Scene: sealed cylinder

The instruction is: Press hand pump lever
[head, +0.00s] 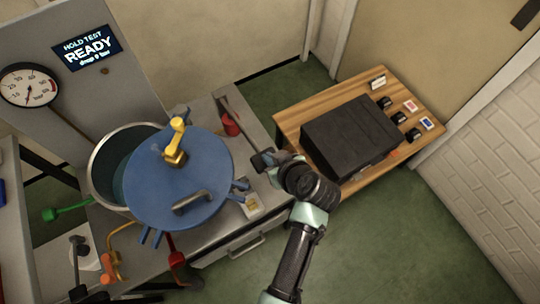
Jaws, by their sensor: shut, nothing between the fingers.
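What looks like the hand pump is a small red body (231,127) on the grey bench, behind and right of the blue lid. A long thin dark lever (240,121) runs from beside it toward the front right. My gripper (262,161) is shut and empty, close to the near end of this lever. I cannot tell whether it touches the lever. The blue round lid (178,196) with a yellow fitting (175,142) sits tilted over the open steel vessel (98,172). The screen (87,47) reads "HOLD TEST READY".
A pressure gauge (30,86) is on the grey panel. Green (52,214), orange (108,267) and red (177,259) handles surround the vessel. A wooden table (290,122) with a black case (350,135) stands at right. Green floor is clear at lower right.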

